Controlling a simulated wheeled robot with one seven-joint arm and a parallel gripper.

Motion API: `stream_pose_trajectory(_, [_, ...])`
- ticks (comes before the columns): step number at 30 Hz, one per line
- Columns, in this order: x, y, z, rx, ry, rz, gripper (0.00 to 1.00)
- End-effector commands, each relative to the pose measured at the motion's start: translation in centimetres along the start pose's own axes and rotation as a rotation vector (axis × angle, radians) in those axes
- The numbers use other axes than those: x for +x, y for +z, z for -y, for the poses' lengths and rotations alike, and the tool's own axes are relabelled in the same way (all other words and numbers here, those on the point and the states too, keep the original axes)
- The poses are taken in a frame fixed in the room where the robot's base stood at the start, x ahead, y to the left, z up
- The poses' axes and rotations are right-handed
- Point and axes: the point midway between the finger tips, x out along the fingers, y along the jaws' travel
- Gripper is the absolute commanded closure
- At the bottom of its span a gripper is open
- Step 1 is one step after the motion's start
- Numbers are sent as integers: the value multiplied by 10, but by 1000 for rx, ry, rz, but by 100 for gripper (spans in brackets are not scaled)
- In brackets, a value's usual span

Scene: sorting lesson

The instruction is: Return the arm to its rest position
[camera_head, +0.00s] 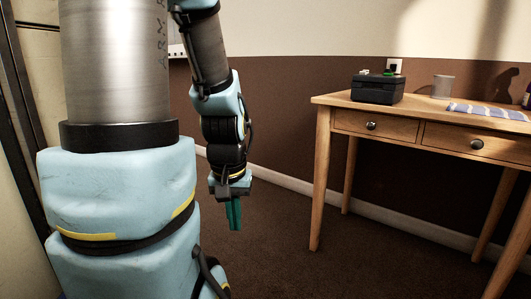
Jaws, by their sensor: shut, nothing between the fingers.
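My gripper (234,214) hangs at the end of my arm, left of the table and apart from it. Its green fingers point down, close together, and it is shut with nothing in it. My arm bends down beside my own column, with light blue covers and metal links. The fingers are over the dark carpet, touching nothing.
A wooden table (425,109) with two drawers stands at the right. On it are a black box (377,88), a grey cup (443,86), a striped cloth (488,111) and a partly cut-off purple item (527,97). The carpet (275,250) between arm and table is clear.

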Motion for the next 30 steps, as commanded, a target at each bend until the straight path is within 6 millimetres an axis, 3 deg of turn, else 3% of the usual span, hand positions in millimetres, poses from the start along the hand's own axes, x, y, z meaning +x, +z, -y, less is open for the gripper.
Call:
stream_pose_trajectory(1, [-25,-4,-1,4,0,-1,100])
stream_pose_trajectory(8, [-84,-13,-1,9,-1,-3,100])
stream_pose_trajectory(30, [-310,-45,-3,13,-1,-4,100])
